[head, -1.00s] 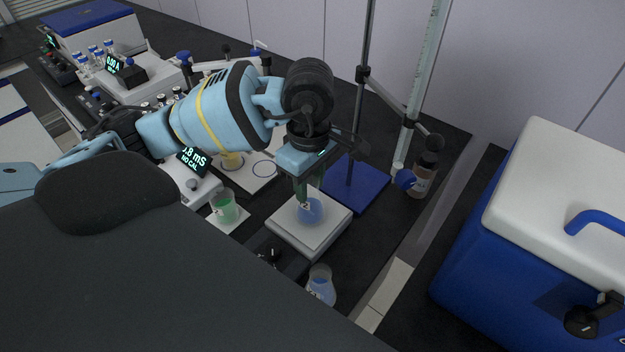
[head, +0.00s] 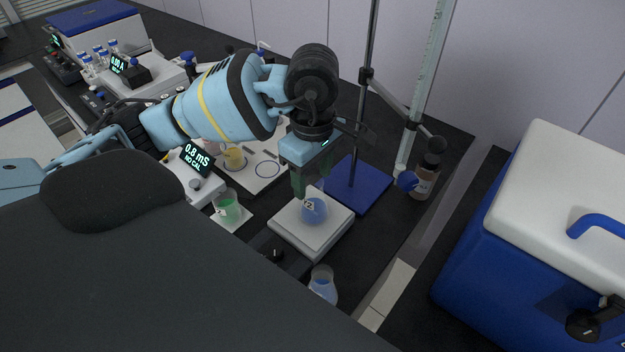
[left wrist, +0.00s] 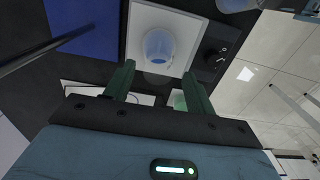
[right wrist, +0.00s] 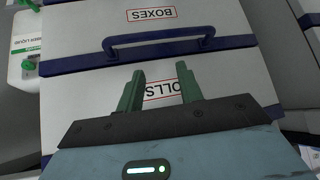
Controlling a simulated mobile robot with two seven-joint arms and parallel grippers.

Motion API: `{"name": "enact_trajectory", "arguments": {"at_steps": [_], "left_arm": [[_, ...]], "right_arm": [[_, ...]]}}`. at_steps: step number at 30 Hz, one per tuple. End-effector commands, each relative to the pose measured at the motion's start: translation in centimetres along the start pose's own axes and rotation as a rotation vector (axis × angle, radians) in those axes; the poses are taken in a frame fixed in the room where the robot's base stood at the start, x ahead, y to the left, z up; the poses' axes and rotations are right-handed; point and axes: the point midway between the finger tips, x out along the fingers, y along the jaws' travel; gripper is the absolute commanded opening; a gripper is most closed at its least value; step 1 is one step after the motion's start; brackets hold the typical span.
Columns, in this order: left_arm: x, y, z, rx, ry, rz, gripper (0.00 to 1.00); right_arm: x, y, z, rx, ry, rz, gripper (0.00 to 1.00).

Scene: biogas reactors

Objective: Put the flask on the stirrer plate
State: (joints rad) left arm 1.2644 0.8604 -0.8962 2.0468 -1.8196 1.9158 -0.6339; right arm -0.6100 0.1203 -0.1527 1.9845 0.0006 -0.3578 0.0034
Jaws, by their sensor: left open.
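A flask with blue liquid (head: 314,212) stands upright on the white top of the stirrer plate (head: 290,232). In the left wrist view the flask (left wrist: 158,46) stands on the plate (left wrist: 140,18), beyond my fingertips. My left gripper (head: 311,184) is open and empty, just above and behind the flask in the head view; its green fingers (left wrist: 157,75) are apart and clear of the flask. My right gripper (right wrist: 160,75) is open and empty in the right wrist view, in front of a box with a blue handle.
A second flask with blue liquid (head: 322,286) stands in front of the stirrer plate. A beaker of green liquid (head: 227,207) is to its left. A blue stand base (head: 362,186) with a rod, a brown bottle (head: 426,178) and a blue cooler (head: 470,255) are to the right.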

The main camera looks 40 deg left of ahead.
Motion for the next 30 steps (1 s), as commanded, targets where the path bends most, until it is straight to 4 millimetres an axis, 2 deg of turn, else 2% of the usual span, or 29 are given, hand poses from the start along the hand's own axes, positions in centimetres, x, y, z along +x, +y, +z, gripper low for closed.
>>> {"name": "enact_trajectory", "arguments": {"at_steps": [1, 9, 15, 20, 30], "left_arm": [[-1.2, 0.1, 0.0, 0.001, 0.000, 0.006, 0.55], [-6.8, 0.1, 0.0, -0.001, 0.000, 0.009, 0.55], [-9.4, 0.0, 0.0, -0.001, 0.000, 0.006, 0.55], [-10.0, 0.0, 0.0, -0.001, -0.001, 0.001, 0.55], [-10.0, 0.0, 0.0, -0.001, -0.001, 0.000, 0.55]], "right_arm": [[0.0, 0.0, -0.1, -0.001, 0.001, 0.000, 0.36], [-0.1, 0.1, -0.8, -0.002, 0.013, 0.002, 0.36], [-0.3, 0.1, -1.6, -0.003, 0.029, 0.004, 0.36], [-0.3, 0.1, -1.8, -0.001, 0.031, 0.005, 0.36], [-0.4, 0.0, -1.6, 0.004, 0.028, 0.005, 0.36]]}}
